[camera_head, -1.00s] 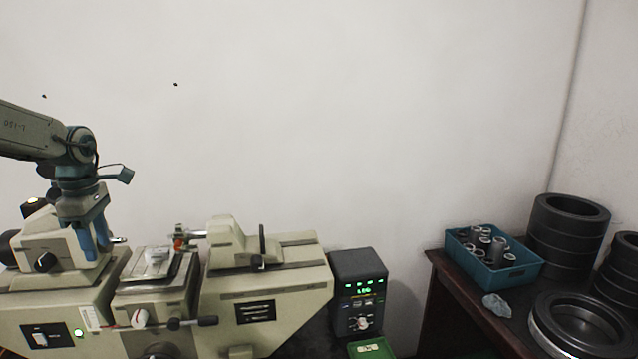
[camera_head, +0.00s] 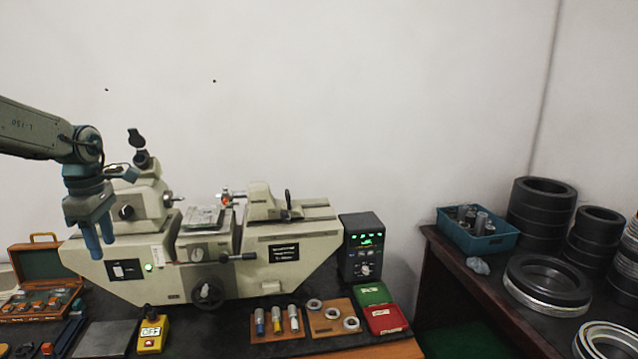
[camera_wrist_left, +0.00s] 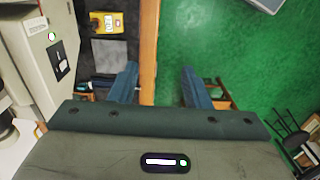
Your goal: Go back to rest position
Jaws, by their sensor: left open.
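My left gripper (camera_head: 99,238) hangs fingers down at the left of the head view, in front of the left end of the cream measuring machine (camera_head: 290,252). Its two blue fingers are apart with nothing between them. In the left wrist view the open fingers (camera_wrist_left: 160,88) show above the table's wooden front edge (camera_wrist_left: 149,50) and the green floor (camera_wrist_left: 212,50). My right gripper is in neither view.
A dark bench holds bearing rings (camera_head: 385,320) on a wooden board, a yellow switch box (camera_head: 152,335), an open wooden case (camera_head: 40,262) and a control box (camera_head: 361,247). At right, another table carries a blue bin (camera_head: 497,241) and stacked black rings (camera_head: 541,213).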

